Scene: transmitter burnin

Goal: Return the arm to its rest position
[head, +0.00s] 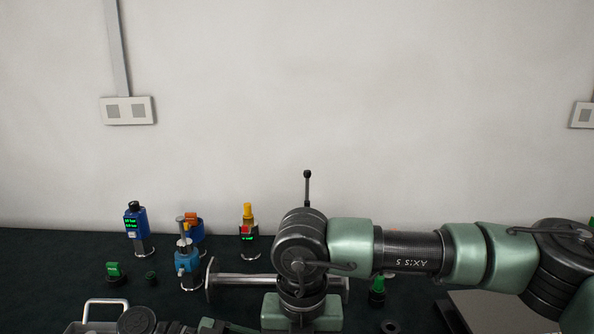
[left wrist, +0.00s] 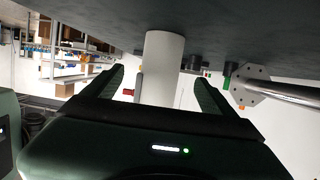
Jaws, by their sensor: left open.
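One of my arms (head: 410,250) comes in from the right in the head view, over the dark table. It bends down near the middle, at a green block at the bottom edge; no fingers of it show. In the left wrist view my left gripper (left wrist: 158,92) is open, its two dark green fingers spread apart. A white cylinder (left wrist: 164,62) stands in line with the gap between them. Neither finger visibly touches it, and I cannot tell how deep between them it is. The wrist picture is upside down, with the table surface along the top.
Several small transmitters stand at the left on the table (head: 40,265), among them a blue one (head: 136,222) and a yellow-topped one (head: 248,212). A metal pipe with flanges (head: 245,282) lies close to my arm. A grey flat plate (head: 500,312) is at the lower right.

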